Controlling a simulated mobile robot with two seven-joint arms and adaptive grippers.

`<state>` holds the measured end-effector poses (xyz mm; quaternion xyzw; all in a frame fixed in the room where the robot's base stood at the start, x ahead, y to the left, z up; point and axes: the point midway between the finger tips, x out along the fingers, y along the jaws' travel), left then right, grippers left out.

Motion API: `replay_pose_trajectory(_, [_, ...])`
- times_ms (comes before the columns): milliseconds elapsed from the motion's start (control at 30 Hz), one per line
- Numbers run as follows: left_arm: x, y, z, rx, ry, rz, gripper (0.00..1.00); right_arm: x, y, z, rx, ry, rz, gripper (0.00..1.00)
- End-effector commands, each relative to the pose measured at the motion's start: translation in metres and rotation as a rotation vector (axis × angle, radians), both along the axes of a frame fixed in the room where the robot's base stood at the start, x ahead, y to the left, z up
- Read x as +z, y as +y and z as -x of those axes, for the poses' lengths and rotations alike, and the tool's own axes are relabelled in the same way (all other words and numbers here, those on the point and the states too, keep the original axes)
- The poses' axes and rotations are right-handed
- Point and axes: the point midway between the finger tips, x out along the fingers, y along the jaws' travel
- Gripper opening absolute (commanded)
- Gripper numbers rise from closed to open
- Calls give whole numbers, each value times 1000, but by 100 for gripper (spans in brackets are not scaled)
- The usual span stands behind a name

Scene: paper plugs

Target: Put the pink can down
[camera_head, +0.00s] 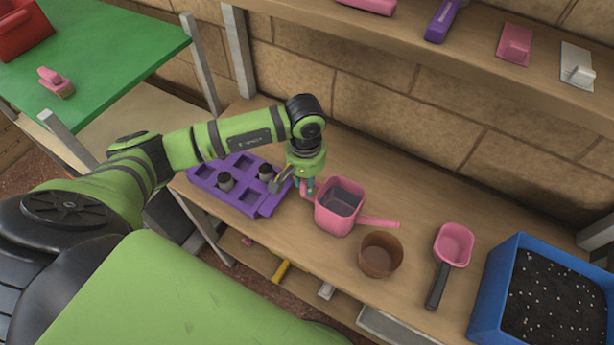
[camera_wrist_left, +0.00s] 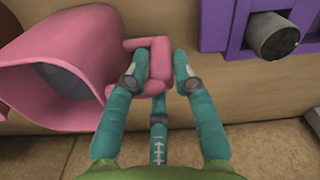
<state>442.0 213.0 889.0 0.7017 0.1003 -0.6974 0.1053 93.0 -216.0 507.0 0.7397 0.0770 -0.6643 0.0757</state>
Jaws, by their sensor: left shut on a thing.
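The pink can (camera_head: 334,212) is a watering can with a spout pointing right and a handle on its left side. It looks upright, on or just above the wooden bench; I cannot tell if its base touches. My left gripper (camera_head: 305,187) is shut on the handle. In the left wrist view, the teal fingers (camera_wrist_left: 161,72) sit on both sides of the pink handle, and the can body (camera_wrist_left: 85,55) fills the left side. My right gripper is not in view.
A purple tray (camera_head: 252,202) with dark plugs stands left of the can. A brown pot (camera_head: 380,256), a pink scoop (camera_head: 453,246) and a blue soil crate (camera_head: 491,294) stand to the right. A shelf (camera_head: 420,48) runs above the back. Bare bench lies behind the can.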

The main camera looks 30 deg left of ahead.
Motion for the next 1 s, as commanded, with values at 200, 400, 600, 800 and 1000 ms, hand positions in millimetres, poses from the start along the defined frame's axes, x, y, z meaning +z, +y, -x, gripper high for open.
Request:
replay_pose_trajectory(200, [0,0,-1,0,-4,2,0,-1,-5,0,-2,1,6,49])
replay_pose_trajectory(400, [-2,0,-1,-1,-2,1,50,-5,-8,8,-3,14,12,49])
replay_pose_trajectory(600, [-2,0,-1,0,-2,1,50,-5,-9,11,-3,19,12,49])
replay_pose_trajectory(800, [2,0,-1,0,-2,1,50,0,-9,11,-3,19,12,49])
replay_pose_trajectory(1000, [29,1,-3,-2,-11,0,50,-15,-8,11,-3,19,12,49])
